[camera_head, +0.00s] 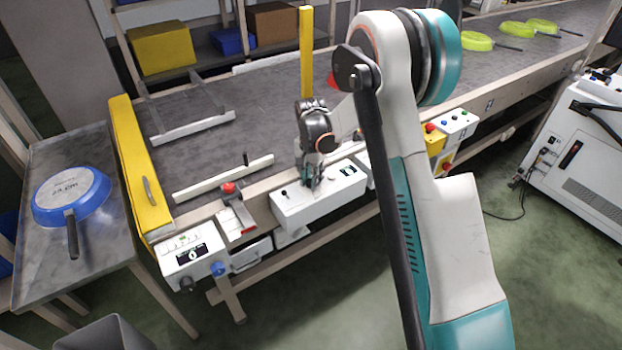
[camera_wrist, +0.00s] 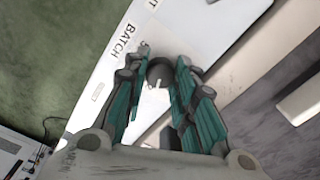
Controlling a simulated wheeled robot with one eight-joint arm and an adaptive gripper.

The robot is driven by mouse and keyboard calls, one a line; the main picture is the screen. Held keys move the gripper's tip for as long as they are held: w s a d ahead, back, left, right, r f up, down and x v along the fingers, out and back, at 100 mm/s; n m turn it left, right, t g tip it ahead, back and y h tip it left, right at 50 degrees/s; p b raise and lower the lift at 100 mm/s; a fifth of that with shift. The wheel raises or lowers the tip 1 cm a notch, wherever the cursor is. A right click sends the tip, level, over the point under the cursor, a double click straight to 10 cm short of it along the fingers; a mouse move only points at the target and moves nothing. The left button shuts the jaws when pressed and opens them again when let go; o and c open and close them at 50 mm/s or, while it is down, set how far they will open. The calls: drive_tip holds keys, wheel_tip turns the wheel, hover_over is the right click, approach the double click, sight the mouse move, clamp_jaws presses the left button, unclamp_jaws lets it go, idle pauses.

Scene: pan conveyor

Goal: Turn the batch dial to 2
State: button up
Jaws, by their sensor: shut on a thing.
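The batch dial (camera_wrist: 157,75) is a dark round knob with a white pointer mark, on a white control box marked "BATCH" (camera_wrist: 127,39). In the wrist view my gripper (camera_wrist: 160,64) has its two fingers on either side of the dial, shut on it. In the head view my gripper (camera_head: 313,180) reaches down onto the top of the white box (camera_head: 318,205) at the conveyor's front edge. The dial is hidden behind the gripper there. I cannot read the number that the pointer faces.
A second control box (camera_head: 190,252) with a small screen stands at the left. A yellow post (camera_head: 306,50) rises behind my gripper. A blue pan (camera_head: 72,196) lies on the left table; green pans (camera_head: 478,41) lie far right on the conveyor.

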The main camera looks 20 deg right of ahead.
drive_tip(key=shift+m, duration=1.1)
drive_tip(key=o, duration=1.1)
wheel_tip(320, 180, up, 12)
